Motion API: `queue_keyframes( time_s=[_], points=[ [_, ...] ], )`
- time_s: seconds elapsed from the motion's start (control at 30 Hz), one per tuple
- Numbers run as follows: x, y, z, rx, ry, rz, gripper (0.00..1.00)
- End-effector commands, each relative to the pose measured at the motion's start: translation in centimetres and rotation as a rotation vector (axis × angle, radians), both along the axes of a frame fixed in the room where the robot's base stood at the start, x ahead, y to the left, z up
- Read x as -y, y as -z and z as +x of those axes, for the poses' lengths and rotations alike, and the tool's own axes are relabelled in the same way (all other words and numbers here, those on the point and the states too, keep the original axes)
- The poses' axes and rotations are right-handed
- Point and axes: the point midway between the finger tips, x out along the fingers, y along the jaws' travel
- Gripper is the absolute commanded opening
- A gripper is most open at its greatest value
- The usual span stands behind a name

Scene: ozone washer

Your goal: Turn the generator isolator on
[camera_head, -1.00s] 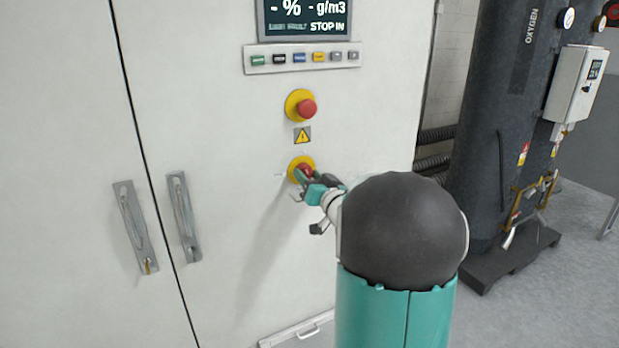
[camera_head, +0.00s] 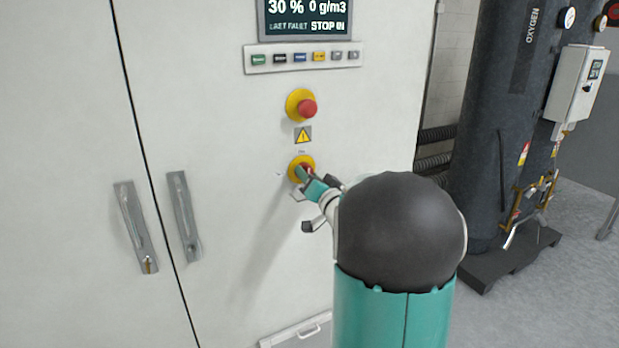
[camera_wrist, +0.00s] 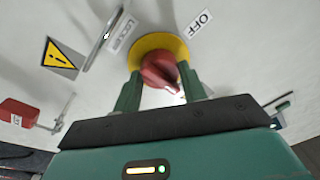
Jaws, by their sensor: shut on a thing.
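The generator isolator (camera_head: 302,161) is a red rotary knob on a yellow round plate, low on the white cabinet front below a warning triangle. In the wrist view its red knob (camera_wrist: 159,70) sits between my green fingertips, with an "OFF" label (camera_wrist: 200,22) at its upper right. My gripper (camera_head: 306,173) is shut on the knob; in the wrist view the fingers (camera_wrist: 163,88) stand on both sides of it. My fingers hide part of the knob in the head view. The cabinet screen (camera_head: 307,18) is lit and reads "30 %", "0 g/m3" and "STOP IN".
A red emergency stop button (camera_head: 307,107) on a yellow base sits above the isolator. A row of coloured buttons (camera_head: 303,57) lies under the screen. Door handles (camera_head: 184,218) stick out at left. A dark oxygen tank (camera_head: 500,110) stands at right.

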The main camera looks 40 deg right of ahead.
Motion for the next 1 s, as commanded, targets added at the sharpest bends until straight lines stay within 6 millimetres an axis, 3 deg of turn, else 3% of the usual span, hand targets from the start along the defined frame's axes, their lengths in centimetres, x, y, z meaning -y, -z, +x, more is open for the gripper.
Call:
queue_keyframes(
  time_s=[0.03, 0.07, 0.13, 0.17, 0.57, 1.0],
  points=[
    [-0.1, 0.0, 0.0, 0.0, -0.002, 0.002, 0.19],
    [-0.1, 0.0, 0.0, 0.0, -0.002, 0.002, 0.48],
    [-0.1, 0.0, 0.0, 0.0, -0.002, 0.001, 0.61],
    [-0.1, 0.0, 0.0, 0.0, -0.002, 0.001, 0.63],
    [-0.2, 0.1, -0.8, -0.002, 0.0, -0.001, 0.63],
    [-2.5, 1.1, -9.4, 0.0, 0.001, 0.0, 0.63]
  ],
)
